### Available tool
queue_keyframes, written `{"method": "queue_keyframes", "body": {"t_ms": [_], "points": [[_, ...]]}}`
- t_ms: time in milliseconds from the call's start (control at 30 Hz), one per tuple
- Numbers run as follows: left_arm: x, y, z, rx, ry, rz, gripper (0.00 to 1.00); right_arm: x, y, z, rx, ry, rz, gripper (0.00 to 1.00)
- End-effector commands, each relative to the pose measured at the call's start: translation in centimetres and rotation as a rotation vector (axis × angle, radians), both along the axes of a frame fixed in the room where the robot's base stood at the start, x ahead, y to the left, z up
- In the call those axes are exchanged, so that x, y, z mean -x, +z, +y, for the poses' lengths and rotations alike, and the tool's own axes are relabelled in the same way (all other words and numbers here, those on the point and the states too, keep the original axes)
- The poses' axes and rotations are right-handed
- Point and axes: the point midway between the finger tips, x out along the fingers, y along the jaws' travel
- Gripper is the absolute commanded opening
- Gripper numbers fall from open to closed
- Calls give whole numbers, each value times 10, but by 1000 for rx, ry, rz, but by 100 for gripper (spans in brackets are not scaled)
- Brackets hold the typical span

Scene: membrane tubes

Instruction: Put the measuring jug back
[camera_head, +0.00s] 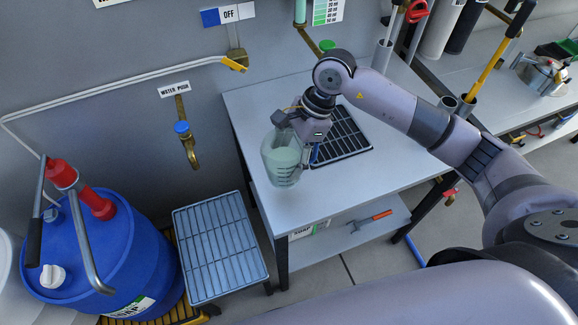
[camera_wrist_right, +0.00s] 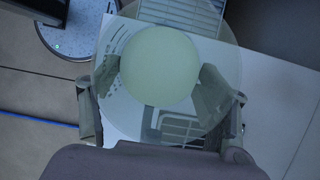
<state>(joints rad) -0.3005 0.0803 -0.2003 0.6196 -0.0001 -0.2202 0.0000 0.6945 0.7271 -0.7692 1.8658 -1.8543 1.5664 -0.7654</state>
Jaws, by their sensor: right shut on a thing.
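The measuring jug (camera_head: 283,160) is clear with pale green liquid in it. It is near the left edge of the grey table (camera_head: 300,205) in the head view; I cannot tell whether it touches the table top. My right gripper (camera_head: 297,138) is shut on the jug from its right side. In the right wrist view the jug (camera_wrist_right: 160,70) fills the middle, seen from above, with the right gripper's fingers (camera_wrist_right: 165,100) on both sides of it. My left gripper is not in view.
A black-framed grate (camera_head: 343,137) is set in the table top behind the jug. A slatted grey stand (camera_head: 220,247) and a blue drum (camera_head: 110,250) with a red pump stand at left. A brass tap (camera_head: 188,148) sticks out from the wall. The table's front is clear.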

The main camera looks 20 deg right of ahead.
Motion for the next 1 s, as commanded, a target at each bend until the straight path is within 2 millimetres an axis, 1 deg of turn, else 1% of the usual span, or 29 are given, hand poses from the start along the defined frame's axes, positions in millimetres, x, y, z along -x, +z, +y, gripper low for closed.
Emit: {"method": "queue_keyframes", "body": {"t_ms": [33, 100, 367, 500, 600, 867, 967, 1000], "points": [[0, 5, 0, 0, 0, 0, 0, 1, -7, 0, -1, -2, 4, 27], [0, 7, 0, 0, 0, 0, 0, 0, -16, 0, -1, 0, 0, 27], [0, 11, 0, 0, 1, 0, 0, 0, -35, 1, -2, 1, 0, 27], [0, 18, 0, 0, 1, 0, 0, 0, -55, 1, -2, -2, 3, 27], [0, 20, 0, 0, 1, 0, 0, 0, -66, 1, -1, 0, 0, 27], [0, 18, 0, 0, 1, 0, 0, -1, -68, 0, -1, 1, -3, 27], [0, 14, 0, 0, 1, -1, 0, -1, -72, 0, -1, 1, -3, 27], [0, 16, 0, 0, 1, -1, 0, 0, -71, 0, 0, 1, -2, 71]]}}
